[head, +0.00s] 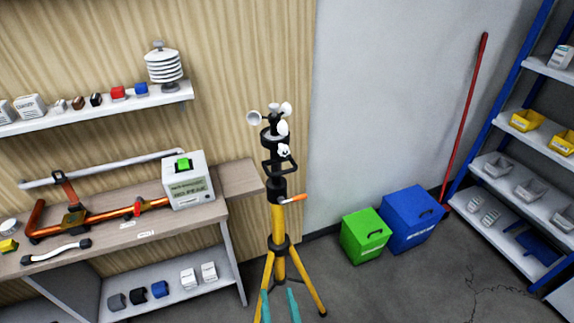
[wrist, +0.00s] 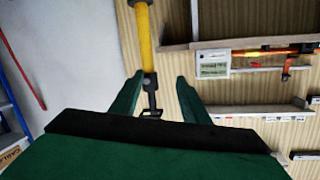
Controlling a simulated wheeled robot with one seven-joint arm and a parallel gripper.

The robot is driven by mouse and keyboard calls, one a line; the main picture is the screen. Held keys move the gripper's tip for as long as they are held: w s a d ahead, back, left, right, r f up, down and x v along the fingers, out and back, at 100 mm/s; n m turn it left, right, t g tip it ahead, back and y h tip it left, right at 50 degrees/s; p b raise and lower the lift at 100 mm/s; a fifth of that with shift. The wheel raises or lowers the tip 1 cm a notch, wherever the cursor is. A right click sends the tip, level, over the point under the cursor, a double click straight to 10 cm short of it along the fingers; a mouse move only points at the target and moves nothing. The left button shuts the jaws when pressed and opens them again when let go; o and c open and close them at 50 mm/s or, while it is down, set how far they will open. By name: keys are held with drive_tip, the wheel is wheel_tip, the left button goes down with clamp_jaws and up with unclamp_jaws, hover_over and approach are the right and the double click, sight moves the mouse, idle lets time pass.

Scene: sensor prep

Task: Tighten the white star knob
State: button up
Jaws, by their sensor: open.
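The white star knob (head: 284,151) is on the upper black part of a yellow tripod mast (head: 278,222), below the white wind cups (head: 253,118). My gripper (head: 279,305) shows at the bottom of the head view as two teal fingertips, in front of the tripod legs, lower in the picture than the knob. In the wrist view my gripper (wrist: 157,82) is open and empty. The yellow mast (wrist: 147,45) and a black part show between and beyond its fingers. I cannot make out the star knob in the wrist view.
An orange lever (head: 293,199) sticks out right from the mast. A workbench (head: 240,178) with a display box (head: 188,182) and copper pipes stands left. A green bin (head: 365,235) and a blue bin (head: 410,217) stand right, near a shelf rack (head: 490,215). Floor before the bins is clear.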

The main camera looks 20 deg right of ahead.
drive_tip(key=w+d+r+t+y, duration=0.1)
drive_tip(key=w+d+r, duration=0.2)
drive_tip(key=w+r, duration=0.25)
drive_tip(key=w+d+r, duration=0.4)
drive_tip(key=r, duration=0.2)
drive_tip(key=n+t+y, duration=0.1)
drive_tip(key=n+y, duration=0.2)
drive_tip(key=n, duration=0.1)
approach(285, 153)
drive_tip(key=w, duration=0.8)
drive_tip(key=shift+w+a+f, duration=0.1)
drive_tip(key=shift+w+a, duration=0.1)
drive_tip(key=shift+a, duration=0.15)
drive_tip(key=c, duration=1.1)
